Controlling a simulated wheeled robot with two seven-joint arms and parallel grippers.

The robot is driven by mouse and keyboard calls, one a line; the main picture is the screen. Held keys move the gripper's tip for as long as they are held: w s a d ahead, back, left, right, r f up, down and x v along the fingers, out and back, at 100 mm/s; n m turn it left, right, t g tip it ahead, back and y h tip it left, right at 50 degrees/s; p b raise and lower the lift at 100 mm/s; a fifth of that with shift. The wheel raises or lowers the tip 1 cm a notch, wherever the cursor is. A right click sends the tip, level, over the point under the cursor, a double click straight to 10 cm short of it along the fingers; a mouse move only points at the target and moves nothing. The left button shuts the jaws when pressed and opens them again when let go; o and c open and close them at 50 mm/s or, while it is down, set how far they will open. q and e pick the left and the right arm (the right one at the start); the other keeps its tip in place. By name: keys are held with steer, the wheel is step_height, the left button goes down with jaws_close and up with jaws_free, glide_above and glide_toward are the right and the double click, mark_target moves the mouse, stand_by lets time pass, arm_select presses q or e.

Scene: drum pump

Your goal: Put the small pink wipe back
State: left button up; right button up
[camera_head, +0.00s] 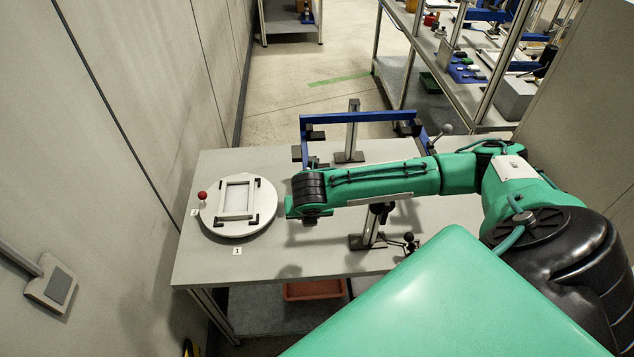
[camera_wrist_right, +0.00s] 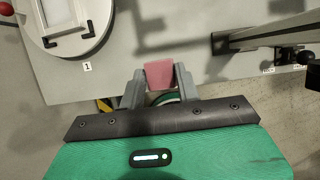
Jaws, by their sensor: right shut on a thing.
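The small pink wipe (camera_wrist_right: 159,72) shows in the right wrist view as a flat pink square. My right gripper (camera_wrist_right: 159,82) is shut on it, with one grey finger on each side. The gripper is over the near edge of the grey table (camera_wrist_right: 200,75), with floor visible below it. In the head view my green right arm reaches over the table from the right. Its wrist hides the fingers and the wipe there. My left gripper is in neither view.
A round white plate (camera_head: 260,226) with a rectangular frame (camera_head: 237,199) and a red knob (camera_head: 202,195) is on the table's left. A blue frame (camera_head: 355,117) with grey posts stands at the back. A reddish tray (camera_head: 315,290) is underneath. A wall borders the left.

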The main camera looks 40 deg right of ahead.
glide_above(310, 252)
steer(key=s, duration=0.1)
step_height(310, 252, down, 9)
steer(key=f, duration=0.1)
steer(key=f+b, duration=0.1)
steer(key=f, duration=0.1)
steer(key=f+b, duration=0.1)
steer(key=f, duration=0.1)
steer(key=shift+s+a, duration=0.15)
steer(key=shift+a, duration=0.25)
steer(key=shift+f+b, duration=0.55)
steer(key=shift+b, duration=0.05)
step_height(310, 252, down, 4)
steer(key=b, duration=0.4)
steer(key=shift+f, duration=0.1)
